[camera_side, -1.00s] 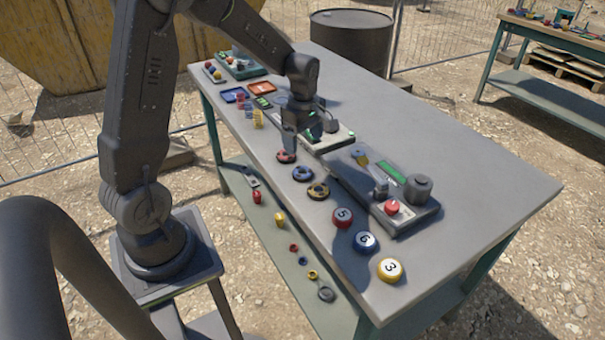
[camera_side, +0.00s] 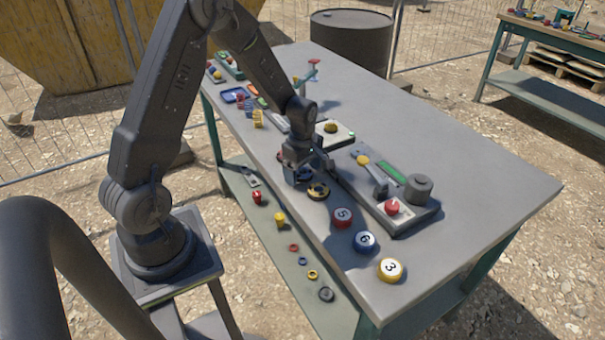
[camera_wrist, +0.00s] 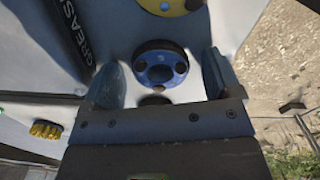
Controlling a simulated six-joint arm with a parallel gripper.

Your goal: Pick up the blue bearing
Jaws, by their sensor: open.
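The blue bearing (camera_wrist: 160,72) is a round blue ring with a dark outer rim and dark holes. In the wrist view it lies between the two fingers of my gripper (camera_wrist: 164,68), with a gap showing on each side. In the side view my gripper (camera_side: 300,174) is low over the table and hides most of the blue bearing. A yellow bearing (camera_side: 318,191) lies just in front of it and shows at the top of the wrist view (camera_wrist: 172,5). The red bearing behind is mostly hidden by my gripper.
A raised panel with a red knob (camera_side: 393,208) stands right. The table's far right (camera_side: 480,165) is clear.

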